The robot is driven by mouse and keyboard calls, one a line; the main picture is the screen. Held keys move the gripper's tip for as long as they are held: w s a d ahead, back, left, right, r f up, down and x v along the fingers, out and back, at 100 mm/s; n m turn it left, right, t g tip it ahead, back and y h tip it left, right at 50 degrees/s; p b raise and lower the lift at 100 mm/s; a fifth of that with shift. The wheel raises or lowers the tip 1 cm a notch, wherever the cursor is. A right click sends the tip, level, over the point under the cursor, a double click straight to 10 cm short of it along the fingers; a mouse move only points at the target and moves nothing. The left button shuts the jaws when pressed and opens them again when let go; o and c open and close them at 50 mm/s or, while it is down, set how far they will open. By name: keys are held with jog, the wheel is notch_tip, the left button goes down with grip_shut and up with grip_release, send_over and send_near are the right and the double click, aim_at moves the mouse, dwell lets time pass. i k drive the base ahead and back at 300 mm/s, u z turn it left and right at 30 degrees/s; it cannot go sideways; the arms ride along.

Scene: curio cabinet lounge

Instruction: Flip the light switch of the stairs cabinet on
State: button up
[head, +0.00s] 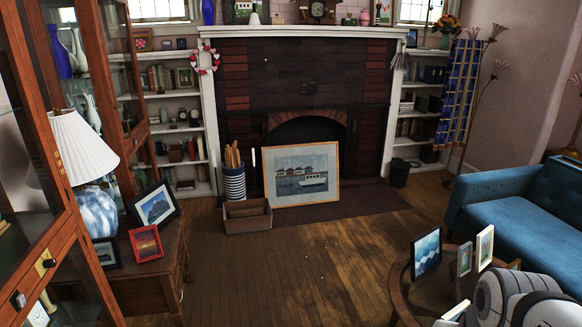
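A tall wooden cabinet (75,230) with glass panes stands at the left edge, close to me and partly cut off. A small dark and light fitting (18,299), perhaps a switch, sits on its low wooden frame. A brass plate with a dark knob (46,263) is a little above and right of it. I cannot read any label or tell a switch position. Part of my arm (520,298), white and grey, shows at the bottom right, far from the cabinet. My gripper's fingers are not in view.
A side table (165,262) with a lamp (88,165) and framed pictures stands beside the cabinet. A round table (398,290) with small frames is at lower right, near a blue sofa (530,215). A brown box (247,222) lies by the fireplace. The middle wooden floor is clear.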

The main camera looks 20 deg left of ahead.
aim_at(21, 301)
jog(key=i, duration=0.7)
jog(key=u, duration=3)
jog(key=i, duration=0.5)
jog(key=u, duration=0.1)
jog(key=k, duration=0.5)
jog(key=z, duration=1.25)
